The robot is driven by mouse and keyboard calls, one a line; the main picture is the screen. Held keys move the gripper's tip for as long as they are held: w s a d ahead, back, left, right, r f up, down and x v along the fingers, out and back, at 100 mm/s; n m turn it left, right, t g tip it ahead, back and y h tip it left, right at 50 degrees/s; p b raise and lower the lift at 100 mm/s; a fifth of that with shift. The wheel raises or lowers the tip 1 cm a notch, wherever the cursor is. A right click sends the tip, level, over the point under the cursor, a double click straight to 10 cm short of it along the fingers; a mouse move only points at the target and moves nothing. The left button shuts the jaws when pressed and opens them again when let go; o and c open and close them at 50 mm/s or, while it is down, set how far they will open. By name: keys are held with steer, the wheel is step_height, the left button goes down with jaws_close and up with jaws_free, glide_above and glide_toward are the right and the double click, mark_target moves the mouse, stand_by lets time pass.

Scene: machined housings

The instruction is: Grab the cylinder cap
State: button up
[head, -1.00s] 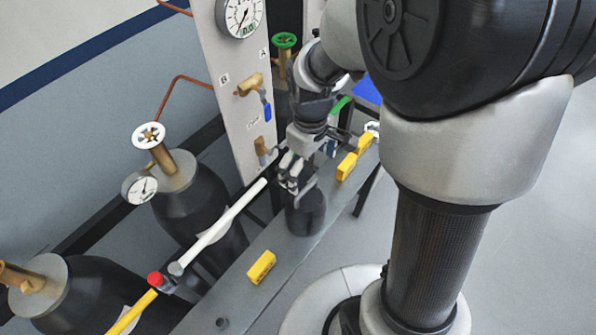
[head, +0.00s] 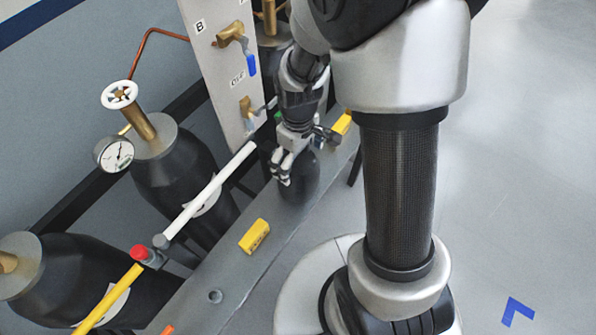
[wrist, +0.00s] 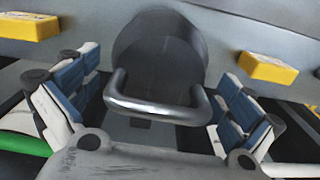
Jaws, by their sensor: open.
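The cylinder cap (head: 303,178) is a dark, rounded piece standing on the grey bench behind my gripper in the head view. My gripper (head: 281,170) is at its upper left side and hides part of it. In the wrist view the dark cap (wrist: 160,55) is in the upper middle, beyond my open gripper (wrist: 158,100), whose blue-padded fingers stand apart to its left and right. A grey curved bar crosses in front of the cap's lower part. I cannot tell whether any finger touches the cap.
A yellow block (head: 254,236) lies on the bench (head: 235,280), with another yellow block (head: 342,123) beyond the cap. A valve panel (head: 222,70) stands behind.

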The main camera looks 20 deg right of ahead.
steer(key=c, duration=1.9)
